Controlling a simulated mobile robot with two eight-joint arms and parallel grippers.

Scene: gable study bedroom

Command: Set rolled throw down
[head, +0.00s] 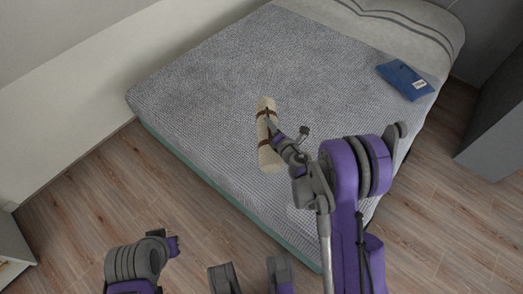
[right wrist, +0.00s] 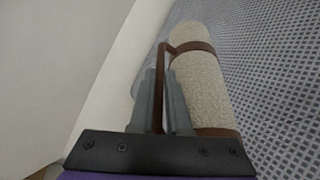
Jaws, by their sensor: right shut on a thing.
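The rolled throw (head: 269,156) is a cream cylinder with brown straps, over the grey bed (head: 200,95) near its front edge. In the right wrist view the throw (right wrist: 200,85) lies just beside the fingers, its brown handle strap running between them. My right gripper (head: 270,122) is shut on that strap; the fingers (right wrist: 163,105) also show in the wrist view. I cannot tell whether the throw rests on the cover or hangs just above it. My left arm shows at the lower left, but its fingertips are not visible.
A blue folder-like item (head: 403,79) with a white label lies on the right of the bed by the pillow (head: 420,30). The bed's middle and left are clear. A grey cabinet (head: 495,135) stands at the right. Wooden floor surrounds the front of the bed.

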